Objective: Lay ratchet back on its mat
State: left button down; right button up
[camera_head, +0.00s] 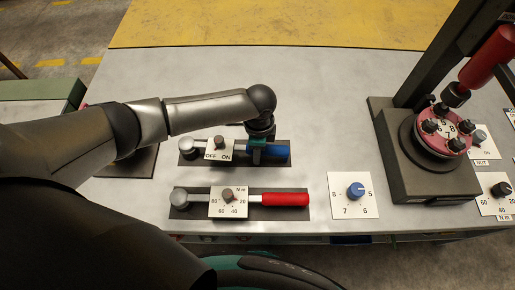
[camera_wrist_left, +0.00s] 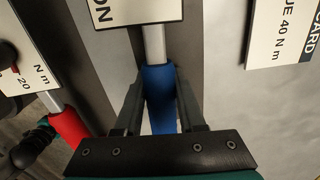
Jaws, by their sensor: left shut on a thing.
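The ratchet with a blue handle (camera_head: 278,152) and a white OFF/ON plate (camera_head: 218,154) is over its dark mat (camera_head: 204,163), in line with it. I cannot tell whether it rests on the mat or is just above it. My left gripper (camera_head: 261,146) comes down from above and is shut on the blue handle near the plate. In the left wrist view the blue handle (camera_wrist_left: 160,97) runs between the two fingers, with the metal shaft and plate beyond.
A red-handled wrench (camera_head: 285,199) lies on another dark mat in front. A white dial card with a blue knob (camera_head: 356,190) is to its right. A dark fixture (camera_head: 425,180) holding a red flanged spool (camera_head: 442,135) stands at the right. Bare grey table lies between.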

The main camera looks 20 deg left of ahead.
pick_arm(q)
jog(key=shift+f, duration=0.15)
jog(key=shift+c, duration=2.1)
grip_release()
jog(key=shift+f, duration=0.1)
notch_tip(320, 180, up, 15)
jog(key=p, duration=0.2)
jog(key=shift+r, duration=0.2)
jog(key=shift+d, duration=0.15)
